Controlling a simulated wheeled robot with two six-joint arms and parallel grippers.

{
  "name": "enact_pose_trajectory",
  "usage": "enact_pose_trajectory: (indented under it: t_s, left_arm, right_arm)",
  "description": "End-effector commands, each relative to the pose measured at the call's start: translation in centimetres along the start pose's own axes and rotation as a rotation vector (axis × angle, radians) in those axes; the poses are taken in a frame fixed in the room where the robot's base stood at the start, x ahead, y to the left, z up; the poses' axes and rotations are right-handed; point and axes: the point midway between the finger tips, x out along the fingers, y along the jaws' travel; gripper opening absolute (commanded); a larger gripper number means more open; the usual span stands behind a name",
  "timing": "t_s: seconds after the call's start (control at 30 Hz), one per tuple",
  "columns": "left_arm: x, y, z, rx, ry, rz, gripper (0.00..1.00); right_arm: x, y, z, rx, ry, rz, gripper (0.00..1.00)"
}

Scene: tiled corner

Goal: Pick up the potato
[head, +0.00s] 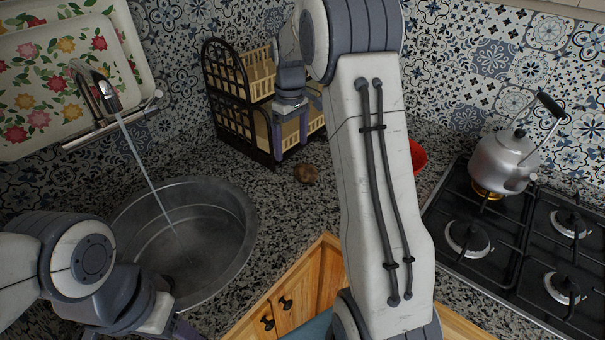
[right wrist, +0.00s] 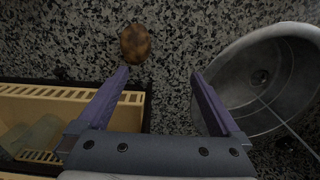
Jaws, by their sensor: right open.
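The brown potato (head: 306,173) lies on the speckled counter in front of the rack. In the right wrist view the potato (right wrist: 135,43) is just beyond the tip of the left-hand finger, not between the fingers. My right gripper (head: 289,136) is open and empty, pointing down by the rack; both its purple fingers (right wrist: 161,73) show apart in the wrist view. My left gripper (head: 140,330) is at the bottom left edge of the head view, mostly cut off, so its jaws cannot be judged.
A black rack with cream baskets (head: 224,117) stands close beside the right gripper. A round metal sink (head: 243,215) with running water is to the left. A red object (head: 417,156) is partly hidden behind my right arm. A kettle (head: 503,160) stands on the stove (head: 510,240).

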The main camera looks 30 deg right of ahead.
Motion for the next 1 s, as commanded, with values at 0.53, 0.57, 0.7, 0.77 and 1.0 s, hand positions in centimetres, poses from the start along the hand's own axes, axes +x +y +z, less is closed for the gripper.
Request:
enact_pose_trajectory:
  t_s: [0.53, 0.57, 0.7, 0.77, 1.0]
  left_arm:
    - [-0.3, 0.0, 0.0, 0.000, 0.000, 0.000, 0.56]
    - [-0.4, 0.0, 0.0, 0.000, 0.000, 0.000, 0.56]
    - [-1.1, 0.1, -0.1, 0.000, 0.000, 0.000, 0.56]
    - [-1.5, 0.1, -0.1, 0.000, 0.000, 0.000, 0.56]
    - [-1.8, 0.1, -0.1, 0.000, 0.000, 0.000, 0.56]
  right_arm:
    - [6.2, 4.9, 1.1, 0.032, -0.007, 0.004, 1.00]
    - [6.4, 4.9, 1.1, 0.032, -0.007, 0.003, 1.00]
    - [7.8, 4.8, 0.9, 0.032, -0.010, 0.001, 1.00]
    - [8.8, 4.8, 0.8, 0.032, -0.010, 0.001, 1.00]
    - [11.4, 4.9, 0.8, 0.032, -0.007, 0.004, 1.00]
